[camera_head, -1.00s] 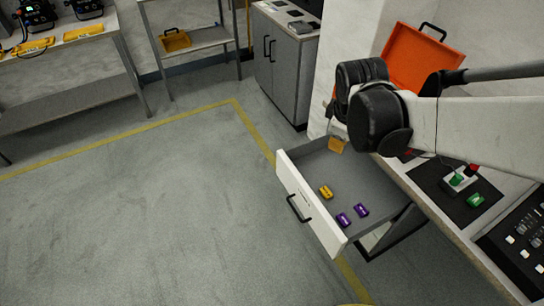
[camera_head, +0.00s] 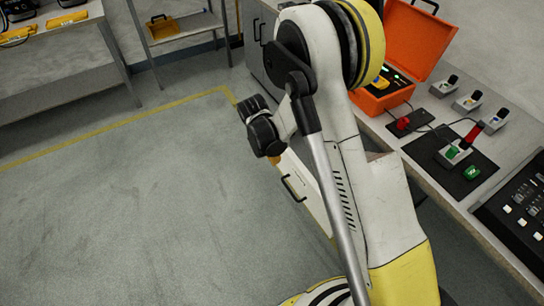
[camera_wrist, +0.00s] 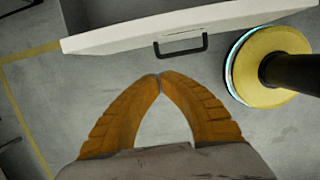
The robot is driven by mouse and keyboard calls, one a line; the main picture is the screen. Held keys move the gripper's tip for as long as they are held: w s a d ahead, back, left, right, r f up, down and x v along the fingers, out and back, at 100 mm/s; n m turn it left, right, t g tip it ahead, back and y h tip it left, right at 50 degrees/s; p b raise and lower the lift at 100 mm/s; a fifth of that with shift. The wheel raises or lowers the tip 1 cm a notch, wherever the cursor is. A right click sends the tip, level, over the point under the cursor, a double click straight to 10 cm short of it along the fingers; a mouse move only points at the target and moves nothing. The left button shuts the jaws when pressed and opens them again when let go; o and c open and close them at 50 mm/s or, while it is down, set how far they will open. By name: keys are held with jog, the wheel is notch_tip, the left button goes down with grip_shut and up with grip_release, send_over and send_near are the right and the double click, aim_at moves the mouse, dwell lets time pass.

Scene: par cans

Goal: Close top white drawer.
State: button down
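The white drawer (camera_head: 309,198) stands pulled out from the bench, with a black bar handle (camera_head: 292,188) on its front. In the head view my arm hides most of its inside. In the wrist view the drawer front (camera_wrist: 110,38) crosses the top of the picture, with the handle (camera_wrist: 181,47) near the middle and part of the dark inside behind it. My gripper (camera_wrist: 160,77) has its two orange fingers meeting at the tips, with nothing between them. The tips point at the handle and look apart from it.
The bench top (camera_head: 400,140) on the right carries an open orange case (camera_head: 398,62), a green block (camera_head: 471,173) and a control panel (camera_head: 515,205). A grey cabinet (camera_head: 262,50) and a metal shelf (camera_head: 185,35) stand behind. The floor left of the drawer is clear.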

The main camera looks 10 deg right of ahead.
jog(key=w+d+f+b, duration=0.1)
jog(key=d+f+b, duration=0.2)
jog(key=d+f, duration=0.2)
jog(key=shift+w, duration=0.35)
